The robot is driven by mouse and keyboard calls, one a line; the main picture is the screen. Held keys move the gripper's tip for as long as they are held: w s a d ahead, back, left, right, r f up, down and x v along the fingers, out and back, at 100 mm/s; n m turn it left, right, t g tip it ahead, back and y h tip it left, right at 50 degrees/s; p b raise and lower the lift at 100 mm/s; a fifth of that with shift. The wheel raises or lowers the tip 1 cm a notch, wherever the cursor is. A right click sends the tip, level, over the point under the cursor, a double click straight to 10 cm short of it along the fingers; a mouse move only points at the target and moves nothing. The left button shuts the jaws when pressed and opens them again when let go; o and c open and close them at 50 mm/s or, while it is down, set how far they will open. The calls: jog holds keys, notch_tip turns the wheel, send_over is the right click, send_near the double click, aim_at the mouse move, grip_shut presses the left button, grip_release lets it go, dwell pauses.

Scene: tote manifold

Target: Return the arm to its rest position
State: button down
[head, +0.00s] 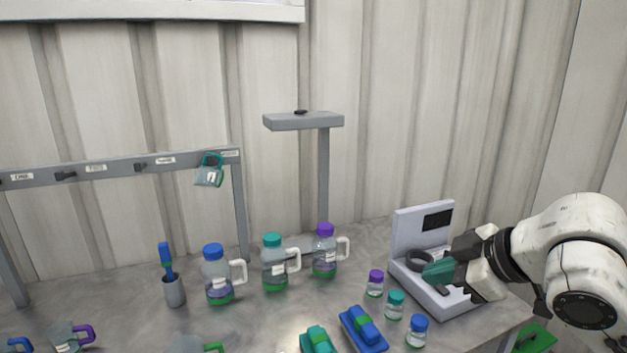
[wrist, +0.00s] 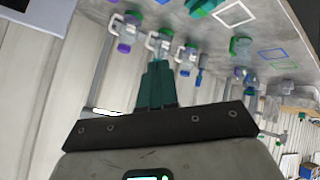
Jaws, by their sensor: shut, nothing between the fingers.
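My white arm reaches in from the right edge of the head view. My gripper (head: 437,272) has teal fingers and is in front of the white device with a dark panel (head: 423,220), near its black ring (head: 419,260). Whether it touches the device I cannot tell. In the wrist view the teal fingers (wrist: 156,85) are together, with nothing between them.
Bottles with blue (head: 217,275), teal (head: 273,263) and purple (head: 324,252) lids stand mid-table. Small jars (head: 395,305) stand left of the device. Blue (head: 363,328) and teal (head: 318,341) items lie in front. A post shelf (head: 303,121) rises behind.

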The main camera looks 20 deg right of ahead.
jog(key=w+a+f+m+t+y, duration=0.1)
jog(key=w+a+f+m+t, duration=0.1)
jog(key=a+f+m, duration=0.35)
jog(key=s+a+f+m+g, duration=0.1)
jog(key=s+a+f+g, duration=0.1)
jog(key=s+f, duration=0.35)
jog(key=s+a+f+m+g, duration=0.1)
jog(key=s+a+f+m, duration=0.15)
jog(key=f, duration=0.65)
jog(key=s+d+f+g+h, duration=0.2)
jog(key=s+f+g, duration=0.1)
jog(key=s+f, duration=0.5)
jog(key=s+d+f+m+g+h, duration=0.1)
jog(key=s+d+f+g+h, duration=0.1)
jog(key=s+f, duration=0.6)
jog(key=s+d+g, duration=0.1)
jog(key=s+g, duration=0.1)
jog(key=s, duration=0.4)
jog(key=shift+s, duration=0.4)
